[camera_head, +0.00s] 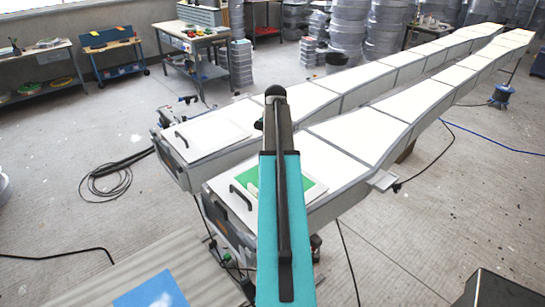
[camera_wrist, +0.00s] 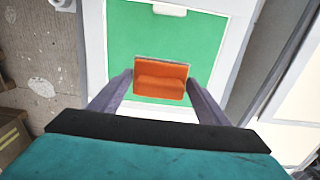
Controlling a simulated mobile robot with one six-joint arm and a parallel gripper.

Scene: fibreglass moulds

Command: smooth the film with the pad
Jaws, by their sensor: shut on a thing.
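The green film (camera_head: 249,176) lies on the white panel at the near end of the closer mould (camera_head: 340,140). My arm crosses in front of it and hides its middle in the head view. The film fills the upper middle of the wrist view (camera_wrist: 160,35), with a pale border around it. The orange pad (camera_wrist: 160,88) sits between the two fingers of my gripper (camera_wrist: 160,78), which is shut on it. The pad is over the film near its lower edge; I cannot tell whether it touches the film. The pad is hidden in the head view.
A second long white mould (camera_head: 290,98) runs alongside on the left. A black handle (camera_head: 240,197) stands at the panel's left edge. A bench with a blue sheet (camera_head: 150,292) is at the lower left. A coiled cable (camera_head: 105,182) lies on the floor.

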